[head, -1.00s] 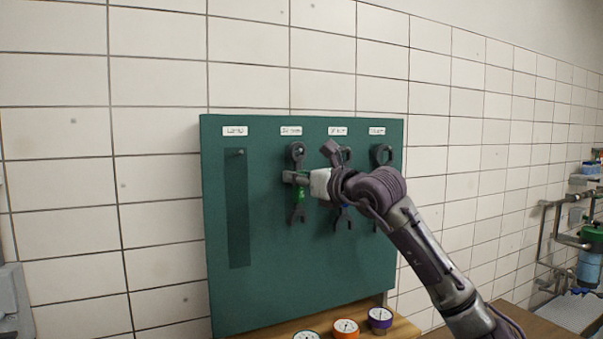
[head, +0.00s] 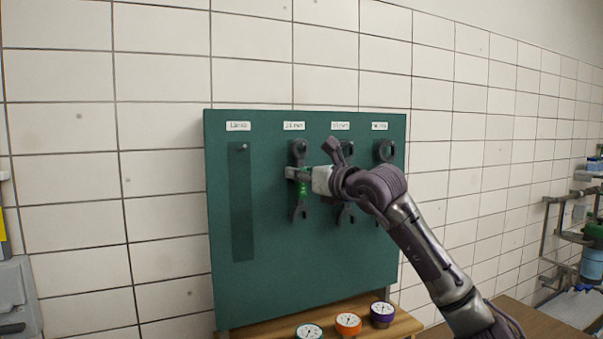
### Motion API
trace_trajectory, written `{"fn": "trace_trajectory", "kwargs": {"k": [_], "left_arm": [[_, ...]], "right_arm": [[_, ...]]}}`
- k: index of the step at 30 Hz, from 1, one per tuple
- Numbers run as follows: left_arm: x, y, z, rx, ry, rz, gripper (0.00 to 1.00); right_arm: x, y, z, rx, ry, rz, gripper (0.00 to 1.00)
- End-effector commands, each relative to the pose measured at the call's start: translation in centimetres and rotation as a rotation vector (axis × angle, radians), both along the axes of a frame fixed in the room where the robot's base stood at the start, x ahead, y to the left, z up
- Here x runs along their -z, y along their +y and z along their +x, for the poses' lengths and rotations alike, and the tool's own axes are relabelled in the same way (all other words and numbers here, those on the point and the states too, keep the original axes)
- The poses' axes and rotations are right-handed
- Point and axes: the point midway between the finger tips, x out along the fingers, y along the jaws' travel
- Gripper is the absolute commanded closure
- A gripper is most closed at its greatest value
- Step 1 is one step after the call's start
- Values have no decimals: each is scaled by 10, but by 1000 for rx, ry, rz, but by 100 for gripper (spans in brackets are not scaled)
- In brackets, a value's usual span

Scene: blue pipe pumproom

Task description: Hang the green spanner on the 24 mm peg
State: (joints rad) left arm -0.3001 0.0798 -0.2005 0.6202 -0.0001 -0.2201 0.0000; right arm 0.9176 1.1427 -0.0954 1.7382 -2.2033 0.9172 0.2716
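The green spanner (head: 302,189) hangs upright on the dark green board (head: 312,263), below the second label from the left, with its ring end at the top. My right gripper (head: 298,173) is at the upper part of its handle, reaching in from the right. The fingers overlap the handle; whether they are closed on it is not clear. The label print is too blurred to read surely, so I cannot tell which is 24 mm. The leftmost peg (head: 242,147) is bare, above a dark spanner-length strip. My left gripper is out of view.
Two other spanners hang to the right, one (head: 345,214) mostly behind my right gripper, the other (head: 386,150) partly behind my arm. Several gauges, including an orange-rimmed one (head: 348,324), sit on a wooden ledge below. The board's left part is clear.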

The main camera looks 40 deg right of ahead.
Motion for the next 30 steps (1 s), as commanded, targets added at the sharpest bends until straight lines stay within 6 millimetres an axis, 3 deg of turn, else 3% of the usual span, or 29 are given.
{"fn": "trace_trajectory", "kwargs": {"k": [1, 5, 17, 30], "left_arm": [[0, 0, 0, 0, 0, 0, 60], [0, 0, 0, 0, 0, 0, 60], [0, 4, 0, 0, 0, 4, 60], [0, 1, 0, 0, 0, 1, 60]], "right_arm": [[4, 0, 2, 0, 8, 1, 67], [4, 0, 2, 1, 9, 1, 47], [4, -1, -1, 1, 8, 1, 47], [5, 1, -55, 2, 9, 0, 47]]}}
